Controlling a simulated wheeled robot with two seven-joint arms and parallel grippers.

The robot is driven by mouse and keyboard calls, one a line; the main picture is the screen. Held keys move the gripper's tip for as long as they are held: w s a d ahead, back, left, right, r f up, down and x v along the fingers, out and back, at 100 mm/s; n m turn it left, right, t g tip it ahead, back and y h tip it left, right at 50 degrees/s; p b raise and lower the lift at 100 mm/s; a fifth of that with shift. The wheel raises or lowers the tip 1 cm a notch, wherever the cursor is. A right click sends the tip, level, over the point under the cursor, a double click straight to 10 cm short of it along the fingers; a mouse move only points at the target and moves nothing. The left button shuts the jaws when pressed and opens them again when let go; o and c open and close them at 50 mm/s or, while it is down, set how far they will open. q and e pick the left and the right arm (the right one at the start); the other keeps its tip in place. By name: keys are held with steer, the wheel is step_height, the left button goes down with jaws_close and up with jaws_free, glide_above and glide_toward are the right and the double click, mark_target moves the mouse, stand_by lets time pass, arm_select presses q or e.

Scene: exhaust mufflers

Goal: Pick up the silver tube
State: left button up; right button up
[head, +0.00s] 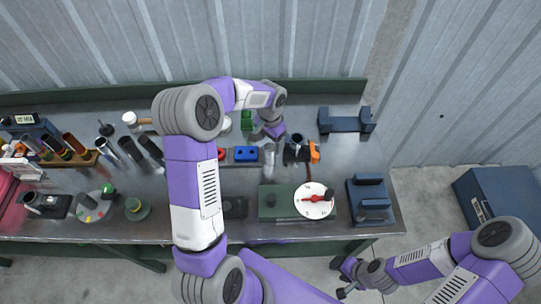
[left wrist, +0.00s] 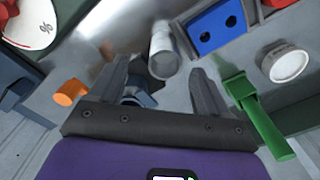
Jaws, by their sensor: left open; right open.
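The silver tube (head: 269,155) stands on the metal workbench, just in front of my left gripper (head: 272,137) in the head view. In the left wrist view the tube (left wrist: 163,48) shows between and slightly beyond the two fingertips of my left gripper (left wrist: 160,66). The fingers are spread, with nothing held between them. From these views I cannot tell whether the fingers touch the tube. My right gripper (head: 343,282) is open and empty, low over the floor in front of the bench.
Near the tube are a blue two-hole block (head: 245,155), an orange-ended dark fixture (head: 314,152) and a white dial (head: 314,200) on a green base. A green clamp-like part (left wrist: 258,115) lies close to my left gripper's right finger. Several tubes crowd the bench's left.

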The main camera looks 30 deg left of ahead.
mark_target(270, 147)
arm_select(q)
steer(key=shift+f, duration=0.8)
steer(key=f, duration=0.4)
steer(key=w+f, duration=0.1)
steer(key=f, duration=0.1)
steer(key=shift+a+f, duration=0.15)
steer(key=shift+a, duration=0.2)
steer(key=c, duration=1)
